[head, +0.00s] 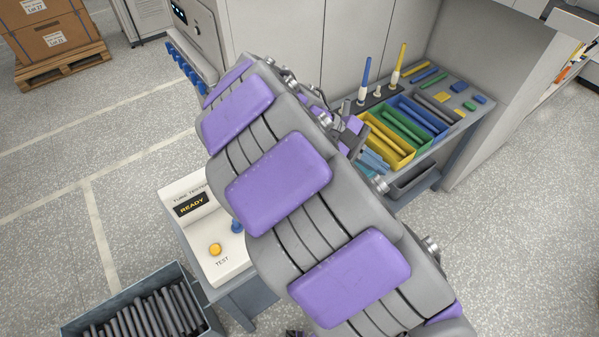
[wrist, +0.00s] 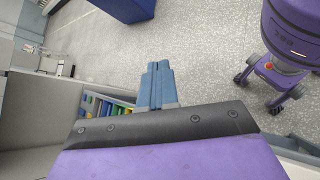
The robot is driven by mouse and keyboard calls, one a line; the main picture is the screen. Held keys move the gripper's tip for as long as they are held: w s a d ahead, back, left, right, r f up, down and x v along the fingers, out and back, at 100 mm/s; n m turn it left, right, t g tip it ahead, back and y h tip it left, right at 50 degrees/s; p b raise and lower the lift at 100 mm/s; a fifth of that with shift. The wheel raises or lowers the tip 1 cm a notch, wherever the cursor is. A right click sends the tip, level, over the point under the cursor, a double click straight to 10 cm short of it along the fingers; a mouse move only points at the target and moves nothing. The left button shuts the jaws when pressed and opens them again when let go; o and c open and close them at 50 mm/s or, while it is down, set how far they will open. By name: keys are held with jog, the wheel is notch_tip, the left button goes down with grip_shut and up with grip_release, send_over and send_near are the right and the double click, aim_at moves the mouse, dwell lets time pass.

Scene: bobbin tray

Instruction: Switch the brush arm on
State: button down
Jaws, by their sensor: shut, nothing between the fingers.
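My gripper (wrist: 159,84) shows in the wrist view as two blue-grey fingers pressed together, with nothing between them. In the head view my grey and purple arm fills the middle and the gripper cannot be made out clearly. A purple machine on dark casters (wrist: 295,35) stands at the right of the wrist view, apart from my fingers. A small orange-red round part (wrist: 268,66) is on its lower side. I cannot tell whether this machine is the brush arm, and no part is clearly readable as its switch.
A tester (head: 190,207) reading READY, with a yellow TEST button (head: 215,249), stands left of my arm. A bin of dark rods (head: 65,327) is below. A bench with yellow (head: 388,153), green and blue trays is at upper right. Open floor (head: 110,130) lies at left.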

jog(key=w+a+f+n+t+h, duration=0.2)
jog(key=w+a+f+n, duration=0.15)
jog(key=a, duration=0.35)
jog(key=w+a+f+n+t+h, duration=0.2)
jog(key=w+a+n, duration=0.2)
jog(key=a, duration=0.3)
jog(key=s+a+f+n+t, duration=0.1)
jog(key=a+f+n+t, duration=0.1)
jog(key=a, duration=0.5)
jog(key=s+a+f+n+t+p, duration=0.1)
jog(key=a+f+n+t, duration=0.2)
jog(key=a+f, duration=0.4)
jog(key=shift+s+f+n+y, duration=0.15)
jog(key=shift+s+n+y, duration=0.25)
jog(key=shift+n, duration=0.45)
jog(key=shift+w+d, duration=0.1)
jog(key=shift+d, duration=0.1)
jog(key=b+x, duration=0.2)
jog(key=x, duration=1.1)
jog(key=shift+w+d, duration=0.3)
